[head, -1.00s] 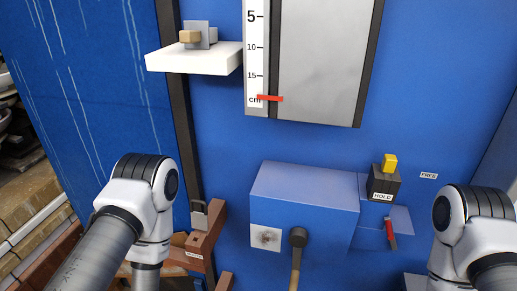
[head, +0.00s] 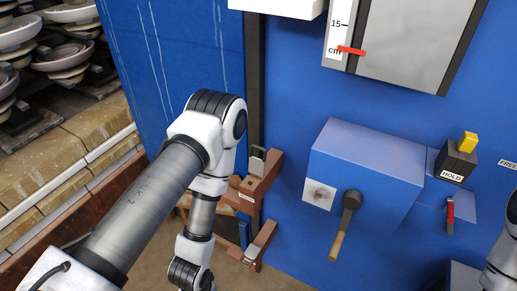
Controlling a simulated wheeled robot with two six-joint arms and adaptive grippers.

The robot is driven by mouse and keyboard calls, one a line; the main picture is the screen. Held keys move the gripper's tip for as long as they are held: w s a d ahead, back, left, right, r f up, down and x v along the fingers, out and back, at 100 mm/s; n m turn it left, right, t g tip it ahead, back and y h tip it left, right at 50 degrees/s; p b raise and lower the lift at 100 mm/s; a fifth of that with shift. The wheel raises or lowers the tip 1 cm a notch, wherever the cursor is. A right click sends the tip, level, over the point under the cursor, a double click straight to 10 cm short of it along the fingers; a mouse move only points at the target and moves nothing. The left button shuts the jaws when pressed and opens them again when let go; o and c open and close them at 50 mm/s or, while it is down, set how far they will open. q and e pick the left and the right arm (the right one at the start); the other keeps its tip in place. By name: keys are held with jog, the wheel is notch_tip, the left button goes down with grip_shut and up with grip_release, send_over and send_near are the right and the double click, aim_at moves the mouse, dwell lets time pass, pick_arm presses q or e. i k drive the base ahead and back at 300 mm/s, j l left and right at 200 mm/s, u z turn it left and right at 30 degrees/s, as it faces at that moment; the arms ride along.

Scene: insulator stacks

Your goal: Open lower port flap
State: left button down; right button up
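No part is plainly marked as the lower port flap, and I cannot tell which one it is. Low on the blue wall are two brown brackets, an upper one (head: 262,178) with a grey metal latch and a lower one (head: 258,246). A blue box (head: 365,165) stands out from the wall, with a pale square plate (head: 319,195) and a dark-headed lever with a wooden handle (head: 338,240) at its front. My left arm reaches down left of the brackets; its gripper is out of frame below. Only part of my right arm shows at the right edge, without its gripper.
A black block labelled HOLD (head: 455,163) with a yellow knob and a red-handled switch (head: 450,215) are right of the box. A grey panel with a scale and red pointer (head: 351,51) is above. A white shelf (head: 280,6) is at the top. Stacked insulators (head: 65,60) stand at far left.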

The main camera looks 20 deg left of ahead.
aim_at(252, 251)
jog(key=u, duration=0.95)
